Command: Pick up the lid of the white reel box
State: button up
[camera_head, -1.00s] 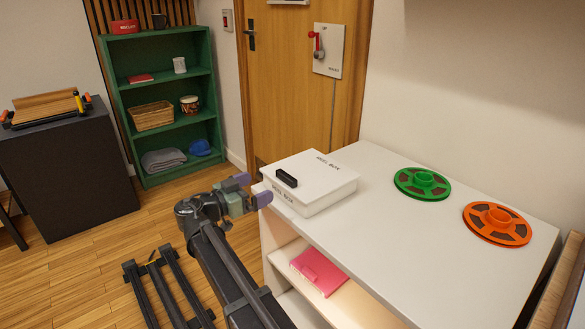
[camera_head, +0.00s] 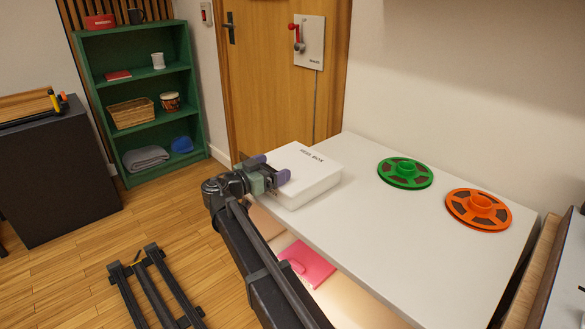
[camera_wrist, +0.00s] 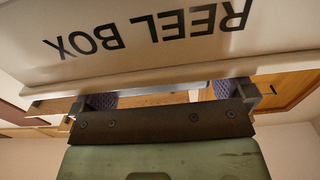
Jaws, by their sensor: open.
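The white reel box (camera_head: 318,180) stands on the near left end of the white cabinet top, with its lid (camera_head: 309,156) on.
A green reel (camera_head: 405,172) and an orange reel (camera_head: 478,209) lie on the white cabinet top (camera_head: 400,235), right of the box. A pink item (camera_head: 308,264) lies on the shelf below. A green bookcase (camera_head: 165,74) stands at the back left.

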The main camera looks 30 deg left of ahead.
jog(key=c, duration=0.8)
jog(key=shift+r, duration=0.15)
